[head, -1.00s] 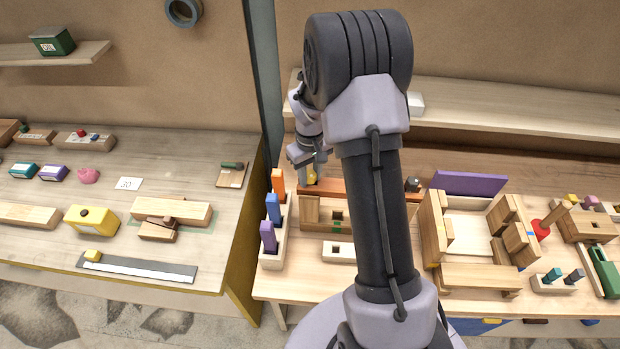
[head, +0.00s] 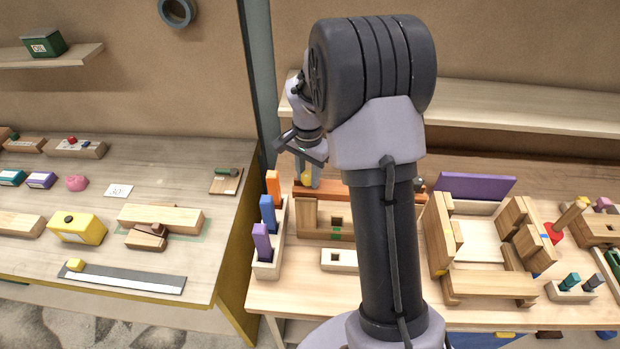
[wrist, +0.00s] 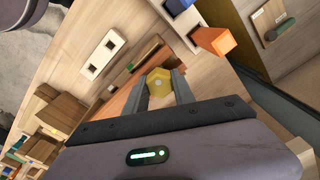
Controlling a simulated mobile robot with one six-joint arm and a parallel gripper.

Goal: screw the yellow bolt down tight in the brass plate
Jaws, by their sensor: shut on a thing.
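The yellow bolt (wrist: 158,82) shows its six-sided head in the wrist view, between the two fingers of my gripper (wrist: 160,90). The fingers press on opposite sides of the head. In the head view the bolt (head: 307,178) is a small yellow spot between the fingertips of my gripper (head: 308,181), over the left end of a long reddish-brown block (head: 335,188). The bolt's shank is hidden. I cannot make out the brass plate apart from this block, nor whether the head touches it.
A rack with orange (head: 273,187), blue (head: 268,213) and purple (head: 262,240) pegs stands close to the left. A pale block with holes (head: 340,260) lies in front. A wooden frame (head: 440,235) stands to the right. A gap separates the left table (head: 200,270).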

